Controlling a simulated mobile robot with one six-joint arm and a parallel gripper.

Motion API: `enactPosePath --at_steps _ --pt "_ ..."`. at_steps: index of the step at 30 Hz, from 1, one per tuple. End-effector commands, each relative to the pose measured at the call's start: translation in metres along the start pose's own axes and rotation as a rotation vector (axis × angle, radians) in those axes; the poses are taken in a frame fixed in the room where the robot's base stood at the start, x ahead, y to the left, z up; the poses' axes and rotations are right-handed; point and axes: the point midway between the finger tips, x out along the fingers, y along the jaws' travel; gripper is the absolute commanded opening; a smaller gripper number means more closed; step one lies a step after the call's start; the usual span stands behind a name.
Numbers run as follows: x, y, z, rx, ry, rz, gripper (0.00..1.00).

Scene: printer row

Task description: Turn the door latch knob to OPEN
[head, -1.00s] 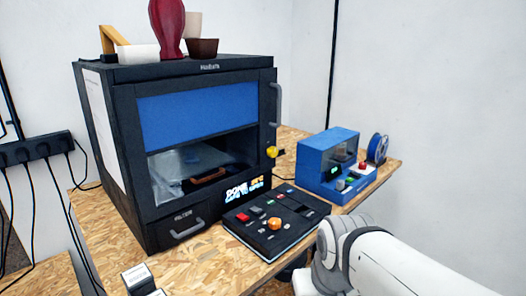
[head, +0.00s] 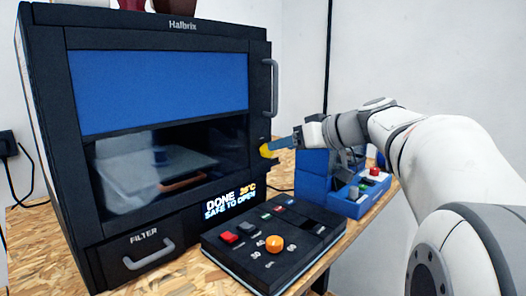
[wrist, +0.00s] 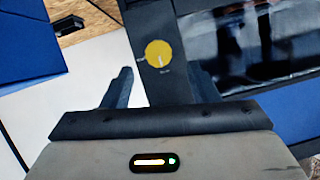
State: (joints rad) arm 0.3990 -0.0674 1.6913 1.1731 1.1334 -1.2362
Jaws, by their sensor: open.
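The yellow door latch knob (head: 266,151) sits on the right side of the black printer's front, below the door handle. In the wrist view the knob (wrist: 158,54) is a round yellow disc with a pale mark near its lower middle and small, unreadable labels beside it. My gripper (head: 286,144) reaches in from the right at the knob's height. In the wrist view its two fingers (wrist: 160,86) stand apart with nothing between them, and the knob shows beyond the gap. I cannot tell whether a finger touches it.
The printer (head: 160,150) shows "DONE", "26°C" and "SAFE TO OPEN" on its display (head: 230,203). A vertical door handle (head: 270,88) is above the knob. A control panel (head: 272,240) lies in front, and a blue machine (head: 345,190) stands under my arm.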

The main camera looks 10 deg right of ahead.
Motion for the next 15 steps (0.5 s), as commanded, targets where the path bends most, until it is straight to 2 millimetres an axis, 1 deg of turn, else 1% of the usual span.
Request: enactPosePath --at_steps 1,6,10,15 --pt "0.009 0.000 0.000 0.002 -0.002 -0.003 0.54" --pt "0.034 0.001 0.000 0.004 -0.002 0.001 0.54" --pt "0.044 0.002 0.001 0.004 -0.001 0.004 0.54" --pt "0.047 0.002 0.001 0.004 -0.001 0.006 0.54"
